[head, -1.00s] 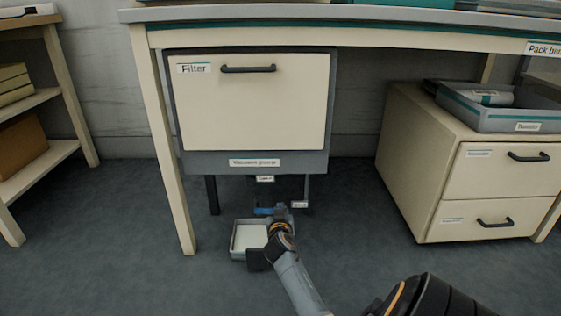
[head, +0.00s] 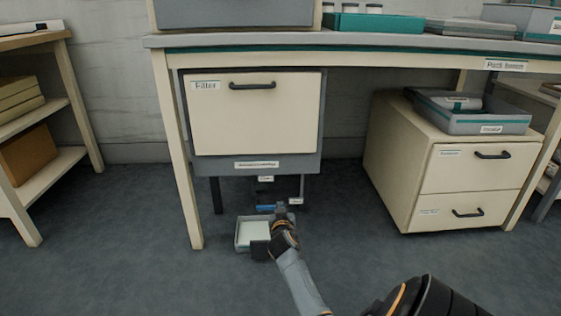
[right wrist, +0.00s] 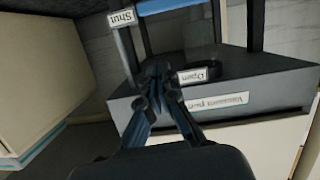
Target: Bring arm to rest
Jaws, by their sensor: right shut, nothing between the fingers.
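My right gripper (head: 279,208) is low in front of the filter unit in the head view, at the end of my grey arm. Its fingers (right wrist: 158,72) are closed together and empty in the right wrist view. A blue bar (head: 265,208) hangs under the unit, just beside the gripper; in the right wrist view the bar (right wrist: 165,4) is beyond the fingertips, apart from them. The bar is level with the lower label, "Shut" (right wrist: 122,17). The "Open" label (right wrist: 194,75) is nearer the unit's body. My left gripper is not in view.
The cabinet with the "Filter" front (head: 255,115) hangs under the bench (head: 350,45). A shallow tray (head: 238,236) is on the floor beside my arm. A drawer cabinet (head: 395,165) stands right, shelves (head: 45,175) left.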

